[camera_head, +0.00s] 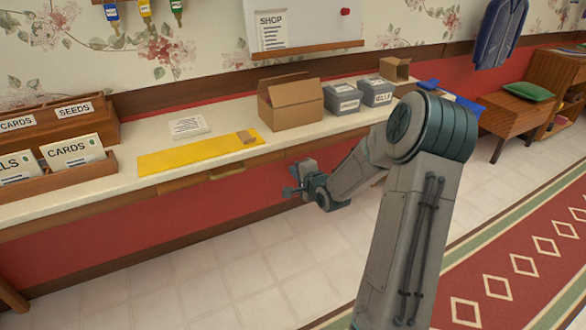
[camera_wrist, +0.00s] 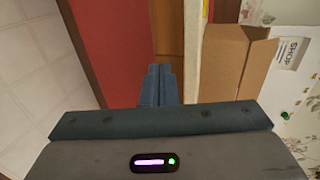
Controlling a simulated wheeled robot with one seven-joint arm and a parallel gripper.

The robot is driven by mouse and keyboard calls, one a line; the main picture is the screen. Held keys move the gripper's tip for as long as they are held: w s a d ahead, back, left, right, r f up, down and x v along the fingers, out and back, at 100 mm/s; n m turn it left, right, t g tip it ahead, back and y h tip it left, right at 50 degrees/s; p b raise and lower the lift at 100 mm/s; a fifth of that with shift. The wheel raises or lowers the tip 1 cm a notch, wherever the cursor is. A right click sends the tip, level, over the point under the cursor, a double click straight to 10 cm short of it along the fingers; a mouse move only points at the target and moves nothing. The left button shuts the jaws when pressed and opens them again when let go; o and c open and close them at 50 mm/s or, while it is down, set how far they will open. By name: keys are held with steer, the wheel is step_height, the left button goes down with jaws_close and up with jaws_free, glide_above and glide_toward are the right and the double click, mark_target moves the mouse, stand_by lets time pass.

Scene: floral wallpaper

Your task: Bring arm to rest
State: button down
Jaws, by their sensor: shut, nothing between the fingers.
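My gripper (camera_head: 294,190) is in front of the long counter, a little below its front edge, in the head view. My arm reaches to it from the lower right and is bent at the elbow. In the wrist view my gripper (camera_wrist: 160,72) has its two fingers together, shut with nothing between them. The wrist view is turned sideways, with the counter edge and the red panel beyond the fingers. The fingertips look apart from the counter.
The counter (camera_head: 225,112) holds an open cardboard box (camera_head: 293,104), a yellow mat (camera_head: 190,154), two grey bins (camera_head: 342,98) and wooden card trays (camera_head: 60,182). A wooden bench (camera_head: 512,105) stands at the back right. The tiled floor (camera_head: 255,275) before the counter is clear.

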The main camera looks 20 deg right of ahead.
steer(key=shift+s+r, duration=0.1)
steer(key=shift+s, duration=0.1)
steer(key=s+a+r+n+g+p, duration=0.4)
steer(key=s+r, duration=0.4)
steer(key=s, duration=0.3)
steer(key=s+a+r+n+g+h+p, duration=0.1)
steer(key=s+a+r+n+g+p, duration=0.2)
steer(key=s, duration=0.9)
steer(key=s+a+r+n+g+p, duration=0.4)
steer(key=s+a+r+n+p, duration=0.3)
steer(key=s+r, duration=0.4)
step_height(320, 180, up, 3)
steer(key=n+p, duration=0.1)
steer(key=n, duration=0.1)
steer(key=shift+s+a+f+n+g+h, duration=0.15)
steer(key=shift+s+a+n+g+h, duration=0.1)
steer(key=shift+a+n+g+h, duration=0.1)
